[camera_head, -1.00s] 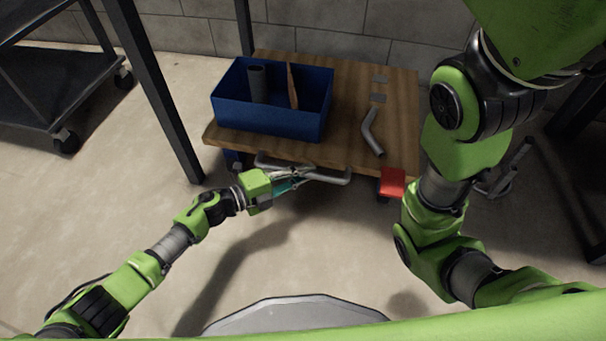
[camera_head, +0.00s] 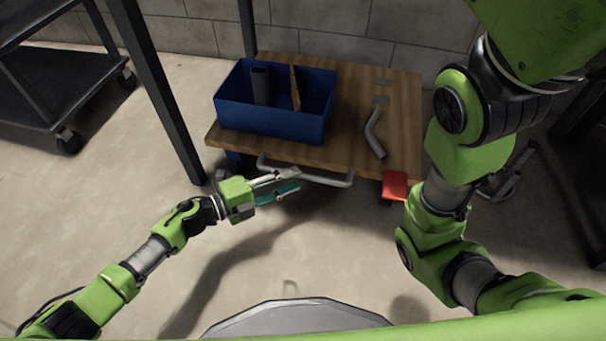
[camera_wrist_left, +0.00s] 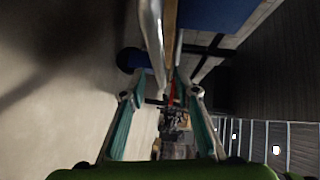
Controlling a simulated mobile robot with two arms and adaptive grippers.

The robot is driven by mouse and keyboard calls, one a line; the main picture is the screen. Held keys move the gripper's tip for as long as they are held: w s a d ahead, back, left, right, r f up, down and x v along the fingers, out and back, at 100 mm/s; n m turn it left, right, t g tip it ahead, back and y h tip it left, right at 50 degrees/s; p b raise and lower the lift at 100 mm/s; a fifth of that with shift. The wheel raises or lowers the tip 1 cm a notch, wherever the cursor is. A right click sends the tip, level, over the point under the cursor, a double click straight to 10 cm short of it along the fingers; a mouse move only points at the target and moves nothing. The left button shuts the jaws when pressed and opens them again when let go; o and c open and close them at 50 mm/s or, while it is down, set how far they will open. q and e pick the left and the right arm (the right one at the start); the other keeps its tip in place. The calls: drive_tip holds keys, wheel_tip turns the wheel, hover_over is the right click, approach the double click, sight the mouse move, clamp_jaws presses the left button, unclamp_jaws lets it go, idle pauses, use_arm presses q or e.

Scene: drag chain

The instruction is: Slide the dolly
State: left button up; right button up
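The dolly (camera_head: 345,128) is a low wooden platform with a grey tubular handle (camera_head: 325,181) along its near edge. My left gripper (camera_head: 297,179) is open at the near side of the handle, its two teal-lined fingers apart. In the left wrist view the fingers (camera_wrist_left: 160,93) are spread wide, and the handle (camera_wrist_left: 152,35) runs down toward the gap between them. Nothing is clamped. Whether a fingertip touches the handle I cannot tell. My right arm crosses the right side of the head view, with its gripper out of sight.
The dolly carries a blue bin (camera_head: 270,122) with a tube and a brown piece, plus a bent grey pipe (camera_head: 375,135). A red pedal (camera_head: 395,185) sits at its near right corner. A dark post (camera_head: 160,90) and a shelf cart (camera_head: 50,85) stand left. The near floor is open.

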use_arm(q)
drive_tip(key=f+v, duration=0.1)
drive_tip(key=v, duration=0.5)
drive_tip(key=shift+a+r, duration=0.3)
drive_tip(key=shift+r, duration=0.2)
drive_tip(key=shift+s+r, duration=0.1)
